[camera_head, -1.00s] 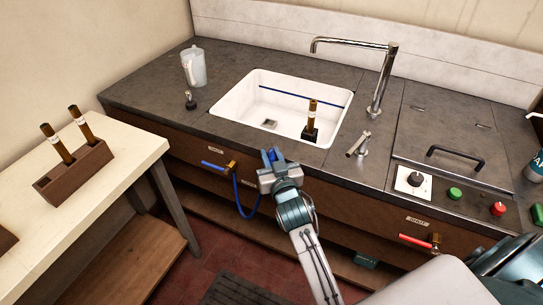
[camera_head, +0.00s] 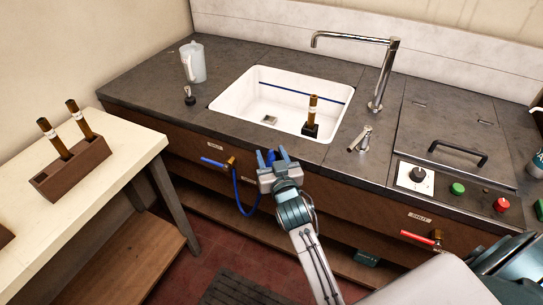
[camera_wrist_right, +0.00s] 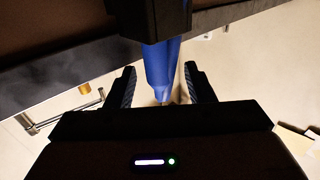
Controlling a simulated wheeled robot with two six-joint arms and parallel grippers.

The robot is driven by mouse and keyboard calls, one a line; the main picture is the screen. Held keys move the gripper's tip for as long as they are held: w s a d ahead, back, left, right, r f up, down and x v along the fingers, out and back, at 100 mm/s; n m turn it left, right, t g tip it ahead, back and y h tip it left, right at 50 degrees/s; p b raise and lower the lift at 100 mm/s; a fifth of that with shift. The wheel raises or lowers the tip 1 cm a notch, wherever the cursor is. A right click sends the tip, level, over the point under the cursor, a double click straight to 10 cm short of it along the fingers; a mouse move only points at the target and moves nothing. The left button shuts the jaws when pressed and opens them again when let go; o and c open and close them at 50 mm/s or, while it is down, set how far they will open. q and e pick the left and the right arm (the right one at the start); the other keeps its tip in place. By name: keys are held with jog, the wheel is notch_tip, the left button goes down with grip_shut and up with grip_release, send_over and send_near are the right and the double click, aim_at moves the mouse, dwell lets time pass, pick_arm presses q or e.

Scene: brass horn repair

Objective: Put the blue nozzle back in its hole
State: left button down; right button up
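The blue nozzle (camera_wrist_right: 160,68) shows in the right wrist view with one end against or inside a black block (camera_wrist_right: 150,18); the contact itself is hidden. My right gripper (camera_wrist_right: 158,90) is open, with one finger on each side of the nozzle and a visible gap on both sides. In the head view my right gripper (camera_head: 271,155) is at the counter's front edge, below the sink, with a bit of blue between its spread fingers. The hole itself is not visible. My left gripper is not in view.
A blue hose (camera_head: 237,198) loops below a blue-handled valve (camera_head: 216,163) left of my gripper. The white sink (camera_head: 235,105) holds a brown tube in a black stand (camera_head: 312,115). A faucet (camera_head: 385,75) stands behind. A wooden rack (camera_head: 72,172) sits on the left table.

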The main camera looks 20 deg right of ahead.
jog(key=shift+s+f, duration=0.1)
jog(key=shift+s, duration=0.25)
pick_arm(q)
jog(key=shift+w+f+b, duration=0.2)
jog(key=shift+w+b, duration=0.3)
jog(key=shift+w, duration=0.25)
pick_arm(e)
jog(key=s+a, duration=0.1)
jog(key=s, duration=0.9)
jog(key=shift+a, duration=0.25)
